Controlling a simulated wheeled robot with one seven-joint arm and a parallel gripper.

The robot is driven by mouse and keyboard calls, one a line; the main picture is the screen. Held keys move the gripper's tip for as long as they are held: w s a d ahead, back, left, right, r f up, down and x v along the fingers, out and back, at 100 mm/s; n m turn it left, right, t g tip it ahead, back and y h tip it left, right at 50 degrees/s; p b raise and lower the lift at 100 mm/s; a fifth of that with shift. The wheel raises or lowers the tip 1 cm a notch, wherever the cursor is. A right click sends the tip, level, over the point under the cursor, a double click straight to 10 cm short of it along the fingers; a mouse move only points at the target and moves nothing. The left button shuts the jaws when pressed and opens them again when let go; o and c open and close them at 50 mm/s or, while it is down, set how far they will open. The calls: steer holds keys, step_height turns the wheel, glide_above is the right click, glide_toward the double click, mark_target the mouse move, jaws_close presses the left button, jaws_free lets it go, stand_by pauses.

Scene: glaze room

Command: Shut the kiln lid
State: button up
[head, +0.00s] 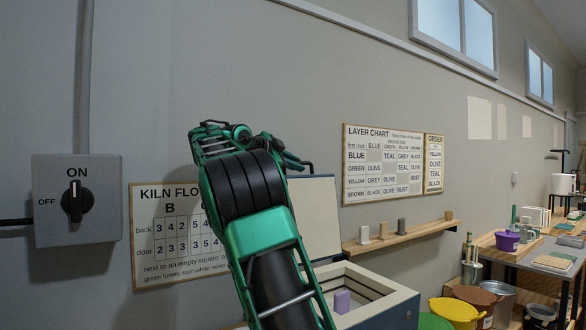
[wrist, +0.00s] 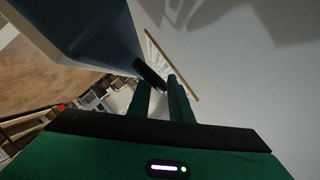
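The kiln (head: 375,309) is a pale box with a blue outer side and an open top, partly hidden by my arm. Its lid (head: 322,218) stands raised, with its pale inner face showing. In the wrist view the lid's blue outer side (wrist: 85,28) fills the upper left. A black handle (wrist: 148,73) sticks out from it. My gripper (wrist: 160,82) has its green fingers a small gap apart at this handle, whose near end lies between the tips. I cannot tell whether they press on it.
A purple block (head: 342,301) shows inside the kiln. A switch box (head: 77,201) on the left wall points to ON. A wooden shelf (head: 400,238) with small blocks runs along the wall behind the kiln. Yellow (head: 457,311) and brown (head: 478,298) buckets stand to the right.

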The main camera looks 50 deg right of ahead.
steer(key=shift+d+f, duration=0.15)
steer(key=shift+d, duration=0.3)
jaws_close()
